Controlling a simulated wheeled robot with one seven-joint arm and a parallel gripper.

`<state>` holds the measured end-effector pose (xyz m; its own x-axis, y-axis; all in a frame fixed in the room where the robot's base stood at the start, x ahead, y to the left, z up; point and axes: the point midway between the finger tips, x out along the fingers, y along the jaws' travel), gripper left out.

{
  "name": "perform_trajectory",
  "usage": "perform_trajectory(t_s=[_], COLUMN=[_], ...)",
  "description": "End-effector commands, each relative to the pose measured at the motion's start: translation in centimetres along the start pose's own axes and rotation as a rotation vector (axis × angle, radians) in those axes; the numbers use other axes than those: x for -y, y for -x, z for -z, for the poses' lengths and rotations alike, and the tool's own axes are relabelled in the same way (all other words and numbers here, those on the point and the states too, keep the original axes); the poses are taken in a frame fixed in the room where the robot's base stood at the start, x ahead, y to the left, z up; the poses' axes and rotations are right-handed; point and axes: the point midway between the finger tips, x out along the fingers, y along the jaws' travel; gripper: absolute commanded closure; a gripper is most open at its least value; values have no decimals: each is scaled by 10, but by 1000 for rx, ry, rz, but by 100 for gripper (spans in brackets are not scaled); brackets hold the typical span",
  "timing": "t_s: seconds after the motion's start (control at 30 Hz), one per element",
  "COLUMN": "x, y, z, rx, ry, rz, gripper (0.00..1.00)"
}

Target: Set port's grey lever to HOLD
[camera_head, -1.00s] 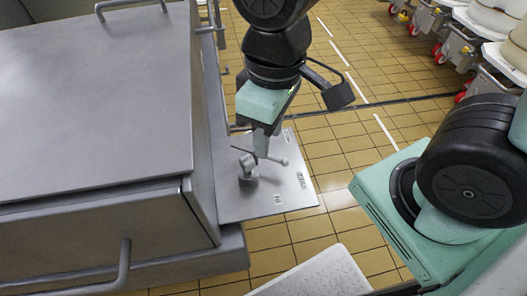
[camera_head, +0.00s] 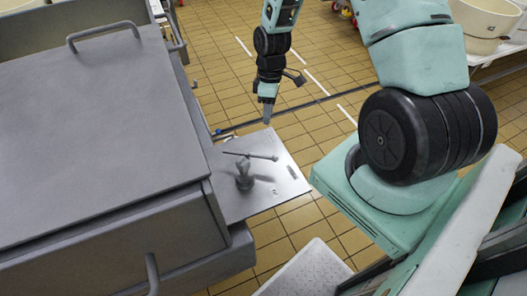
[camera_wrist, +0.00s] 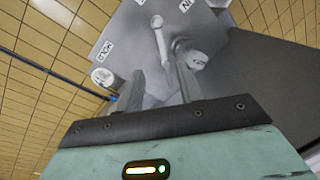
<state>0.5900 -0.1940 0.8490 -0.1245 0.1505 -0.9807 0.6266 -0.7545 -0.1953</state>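The grey lever (camera_head: 245,168) stands on a flat metal plate (camera_head: 225,205) beside the big grey vat in the head view. Its thin bar runs roughly sideways and ends in a small ball at the right. In the wrist view, a pale ball-ended handle (camera_wrist: 157,25) points between a HOLD label (camera_wrist: 103,50) and another label reading IN or similar (camera_wrist: 186,5). My gripper (camera_head: 268,112) is at the plate's far edge, apart from the lever in the head view. In the wrist view my gripper (camera_wrist: 160,72) has its fingers spread, with nothing clearly held. The fingers hide part of the plate.
The grey vat (camera_head: 90,110) with handles fills the left. A white perforated surface (camera_head: 305,272) lies at the bottom. Pale tubs (camera_head: 485,22) stand at the upper right. Tiled floor (camera_head: 220,65) is open beyond the plate.

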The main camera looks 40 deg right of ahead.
Motion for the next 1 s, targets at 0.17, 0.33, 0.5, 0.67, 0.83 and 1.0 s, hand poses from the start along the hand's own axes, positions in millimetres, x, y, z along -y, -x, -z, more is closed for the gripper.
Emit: perform_trajectory(t_s=[0.17,0.33,0.5,0.67,0.83,1.0], x=[2,2,2,2,1,1], y=[-34,-68,-101,-128,-149,-159], z=[0,0,0,0,0,0], rx=[3,3,3,2,1,0], ry=[1,0,-1,0,-1,-1], rz=[5,4,4,2,1,0], gripper=[63,63,63,63,63,63])
